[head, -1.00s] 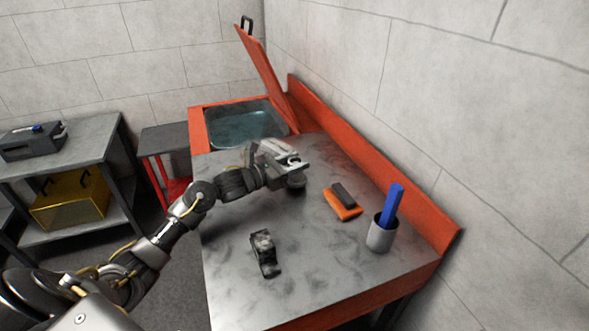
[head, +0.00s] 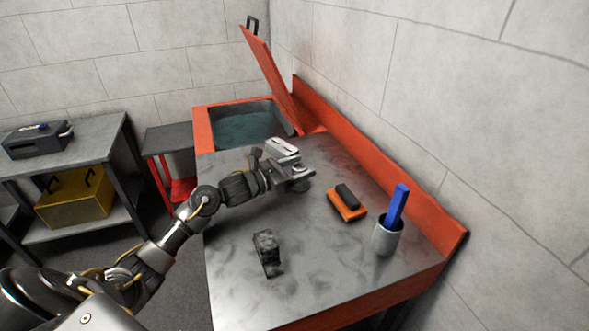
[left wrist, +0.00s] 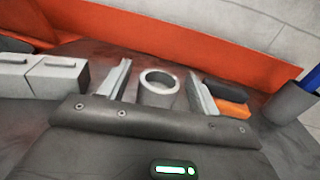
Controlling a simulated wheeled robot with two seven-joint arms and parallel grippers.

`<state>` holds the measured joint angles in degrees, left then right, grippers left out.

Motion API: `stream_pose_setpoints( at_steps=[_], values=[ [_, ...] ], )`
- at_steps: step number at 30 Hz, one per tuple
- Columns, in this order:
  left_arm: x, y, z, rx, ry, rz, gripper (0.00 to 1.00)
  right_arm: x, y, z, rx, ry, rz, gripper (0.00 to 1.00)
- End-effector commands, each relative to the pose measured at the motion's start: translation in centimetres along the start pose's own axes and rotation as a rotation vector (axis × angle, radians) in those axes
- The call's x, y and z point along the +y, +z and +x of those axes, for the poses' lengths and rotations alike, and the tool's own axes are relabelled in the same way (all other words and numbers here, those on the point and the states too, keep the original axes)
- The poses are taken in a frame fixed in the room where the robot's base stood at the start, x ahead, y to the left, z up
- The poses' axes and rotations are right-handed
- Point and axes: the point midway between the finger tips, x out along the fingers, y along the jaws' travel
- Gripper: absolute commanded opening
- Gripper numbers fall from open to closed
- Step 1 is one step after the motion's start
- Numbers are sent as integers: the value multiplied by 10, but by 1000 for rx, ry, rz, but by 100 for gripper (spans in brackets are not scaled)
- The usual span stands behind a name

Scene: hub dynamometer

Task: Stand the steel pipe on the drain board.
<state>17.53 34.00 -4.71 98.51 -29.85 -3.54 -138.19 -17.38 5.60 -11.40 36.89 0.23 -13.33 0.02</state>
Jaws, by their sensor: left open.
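The steel pipe (left wrist: 159,88) shows in the left wrist view as a short grey hollow cylinder, upright with its open end up. My left gripper (left wrist: 160,72) is open, with one finger on each side of the pipe and visible gaps between. In the head view my left gripper (head: 294,175) is low over the grey steel top (head: 330,265), which I take as the drain board. It hides most of the pipe there. The pipe's foot is hidden, so I cannot tell whether it touches the top. My right gripper is not in view.
A light grey slotted block (head: 282,147) is just behind the gripper. An orange-and-black brush (head: 347,202) and a grey cup (head: 387,238) with a blue bar are to the right. A dark metal part (head: 267,252) lies in front. The basin (head: 246,127) has its red lid raised.

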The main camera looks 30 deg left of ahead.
Motion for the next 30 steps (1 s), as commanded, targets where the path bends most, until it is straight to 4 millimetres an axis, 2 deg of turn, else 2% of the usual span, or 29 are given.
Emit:
stream_pose_setpoints(
  at_steps=[2,5,15,18,24,30],
  values=[
    [0,5,0,0,0,-1,63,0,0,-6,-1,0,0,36],
    [1,0,-13,2,2,3,63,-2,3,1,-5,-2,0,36],
    [0,-2,-85,5,0,3,63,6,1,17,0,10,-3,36],
    [0,-1,-101,4,1,2,63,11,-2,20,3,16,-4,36],
    [0,1,-118,1,-1,1,63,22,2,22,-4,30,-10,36],
    [0,3,-120,-1,0,0,63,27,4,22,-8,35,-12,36]
  ],
)
